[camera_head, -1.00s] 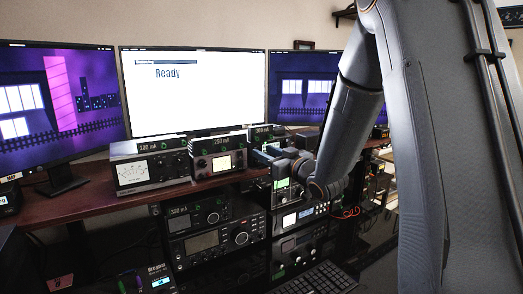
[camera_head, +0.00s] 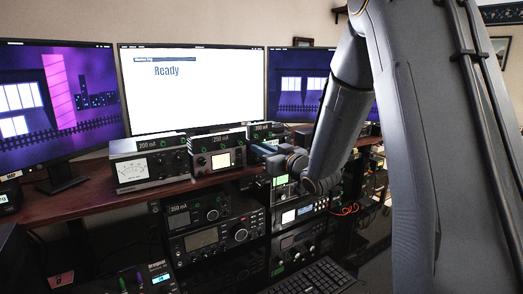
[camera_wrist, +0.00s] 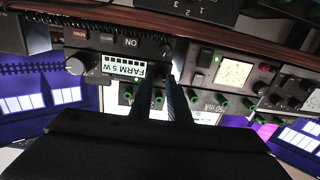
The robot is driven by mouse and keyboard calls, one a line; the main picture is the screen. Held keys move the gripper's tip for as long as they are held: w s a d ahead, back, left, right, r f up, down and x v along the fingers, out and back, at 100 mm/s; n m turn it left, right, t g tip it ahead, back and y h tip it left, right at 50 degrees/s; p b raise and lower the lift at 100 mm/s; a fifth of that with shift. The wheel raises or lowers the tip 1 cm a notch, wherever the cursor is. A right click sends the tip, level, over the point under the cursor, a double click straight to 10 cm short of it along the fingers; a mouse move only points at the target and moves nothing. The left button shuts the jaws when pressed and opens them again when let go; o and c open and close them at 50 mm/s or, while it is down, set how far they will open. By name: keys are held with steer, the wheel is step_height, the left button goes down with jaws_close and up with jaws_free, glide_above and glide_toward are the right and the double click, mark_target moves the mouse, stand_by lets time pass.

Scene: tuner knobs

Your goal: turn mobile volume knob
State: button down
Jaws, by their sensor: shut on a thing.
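The mobile radio (camera_wrist: 120,62) is a dark box with a lit "FARM 5 W" display, upside down in the wrist view. Its green display (camera_head: 281,180) shows below my gripper in the head view. A large round knob (camera_wrist: 76,64) sits at the left of its face in the wrist view. My gripper (camera_wrist: 165,78) reaches the other end of the face, its two dark fingers close together. It is shut on a small knob there, mostly hidden between the fingertips. In the head view my gripper (camera_head: 268,157) is at the radio stack, its fingertips hard to make out.
A meter unit (camera_head: 150,170) and a screen unit (camera_head: 216,160) stand on the wooden shelf (camera_head: 80,204) left of my gripper. More radios (camera_head: 205,238) sit below. Monitors (camera_head: 190,90) stand behind. A keyboard (camera_head: 315,280) lies in front.

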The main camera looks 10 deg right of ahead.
steer(key=shift+a+m+t+h+p, duration=0.15)
steer(key=shift+m+p, duration=1.15)
steer(key=shift+m, duration=3.65)
steer(key=shift+d+m+t+h+p, duration=0.2)
steer(key=shift+m+p, duration=1.05)
steer(key=shift+m, duration=3.7)
steer(key=c, duration=1.7)
jaws_free()
steer(key=shift+s, duration=0.1)
